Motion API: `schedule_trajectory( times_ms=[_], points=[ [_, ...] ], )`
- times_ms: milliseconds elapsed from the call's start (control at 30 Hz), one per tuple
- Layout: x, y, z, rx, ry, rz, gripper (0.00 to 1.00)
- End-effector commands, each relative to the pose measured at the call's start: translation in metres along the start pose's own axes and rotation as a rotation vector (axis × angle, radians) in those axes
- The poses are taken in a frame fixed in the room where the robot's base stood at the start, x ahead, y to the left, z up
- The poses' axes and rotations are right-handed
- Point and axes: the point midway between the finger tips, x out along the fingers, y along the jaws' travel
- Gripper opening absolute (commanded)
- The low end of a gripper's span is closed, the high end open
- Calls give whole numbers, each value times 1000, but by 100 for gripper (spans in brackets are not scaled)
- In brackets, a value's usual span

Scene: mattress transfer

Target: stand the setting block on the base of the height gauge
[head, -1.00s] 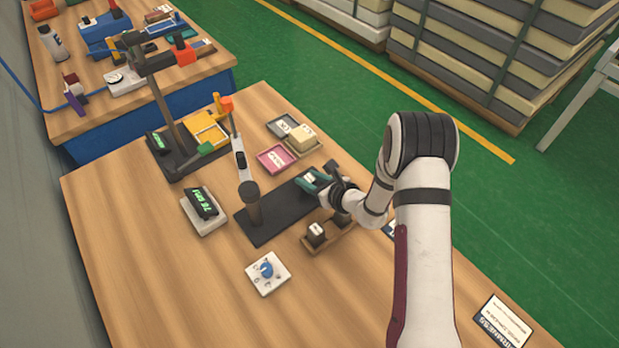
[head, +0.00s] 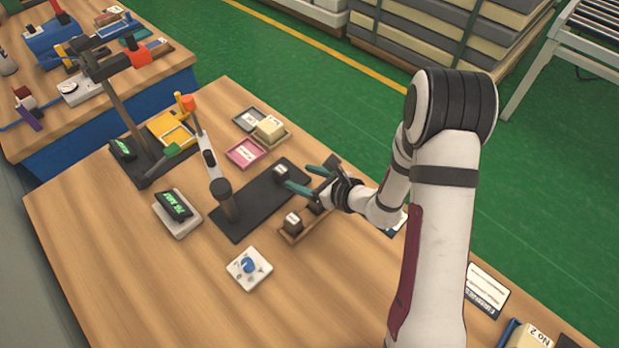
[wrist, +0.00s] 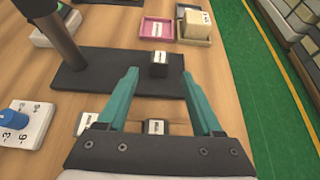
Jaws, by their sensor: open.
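The setting block (head: 280,172), a small dark block with a white label on top, stands upright on the dark flat base (head: 262,208) of the height gauge, near its far right end. In the wrist view the block (wrist: 159,70) shows just beyond my fingertips, with bare base around it. The gauge's dark post (head: 228,205) rises from the left part of the base. My gripper (head: 297,177) is open and empty, its teal fingers (wrist: 159,74) spread wide and apart from the block on both sides.
A wooden holder (head: 291,240) with dark labelled blocks sits at the base's near right edge, under my gripper. A dial card (head: 249,267), a display unit (head: 175,207) and a pink tray (head: 246,152) stand around the base.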

Motion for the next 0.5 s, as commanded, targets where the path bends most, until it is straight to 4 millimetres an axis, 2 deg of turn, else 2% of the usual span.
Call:
schedule_trajectory(
  times_ms=[100,300,367,467,500],
  points=[
    [-19,-1,0,1,-1,-2,67],
    [-27,1,2,-5,-3,4,67],
    [-30,8,14,-45,-18,37,67],
    [-54,53,63,-256,-75,207,67],
    [-72,83,84,-392,-93,313,67]
  ],
)
